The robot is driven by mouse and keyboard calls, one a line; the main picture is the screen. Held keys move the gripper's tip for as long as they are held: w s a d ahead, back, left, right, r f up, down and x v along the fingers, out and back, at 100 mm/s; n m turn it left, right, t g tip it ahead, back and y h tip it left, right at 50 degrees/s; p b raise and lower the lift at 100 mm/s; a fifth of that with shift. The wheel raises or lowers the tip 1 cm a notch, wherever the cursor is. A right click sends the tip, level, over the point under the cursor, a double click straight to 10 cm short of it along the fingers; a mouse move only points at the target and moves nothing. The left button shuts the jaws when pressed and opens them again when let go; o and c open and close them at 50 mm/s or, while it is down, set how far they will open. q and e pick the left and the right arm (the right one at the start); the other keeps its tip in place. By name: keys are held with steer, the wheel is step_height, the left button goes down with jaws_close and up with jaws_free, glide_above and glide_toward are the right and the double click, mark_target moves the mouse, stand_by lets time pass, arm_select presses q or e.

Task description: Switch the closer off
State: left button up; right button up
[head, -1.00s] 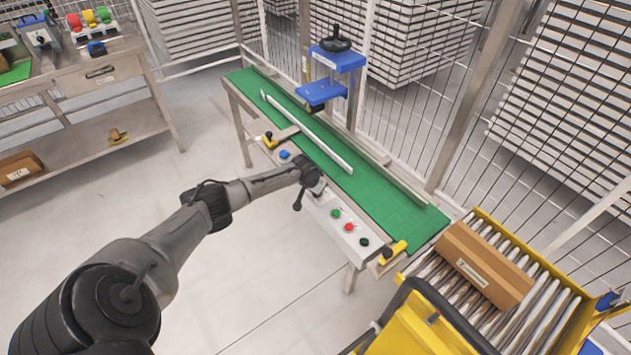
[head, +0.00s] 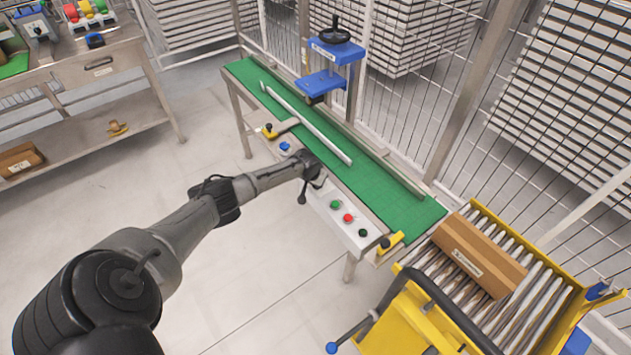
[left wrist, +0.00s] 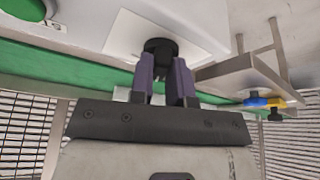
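A white control panel (head: 342,222) runs along the front of the green-topped table. It carries a green button (head: 335,204), a red button (head: 347,217) and a dark button (head: 362,233). My left gripper is at the panel, left of the green button; my own wrist hides its fingers in the head view. In the left wrist view a black knob (left wrist: 160,47) stands on the white panel. The two fingers of my left gripper (left wrist: 163,75) flank it with a narrow gap between them; whether they press on it I cannot tell. My right gripper is out of view.
A blue press with a black handwheel (head: 335,38) stands over the green belt (head: 400,205). Yellow-based levers (head: 390,243) sit at the table's front edge. A roller conveyor with a cardboard box (head: 480,255) is at the right. Wire fencing closes the back.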

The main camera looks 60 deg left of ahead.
arm_select(q)
steer(key=shift+o, duration=0.8)
steer(key=shift+s+f, duration=0.25)
steer(key=shift+f, duration=0.1)
steer(key=shift+o, duration=0.4)
steer(key=shift+a+r, duration=0.15)
steer(key=shift+r, duration=0.15)
steer(key=p+v, duration=0.6)
steer(key=v, duration=0.7)
steer(key=shift+r, duration=0.45)
steer(key=shift+w, duration=0.1)
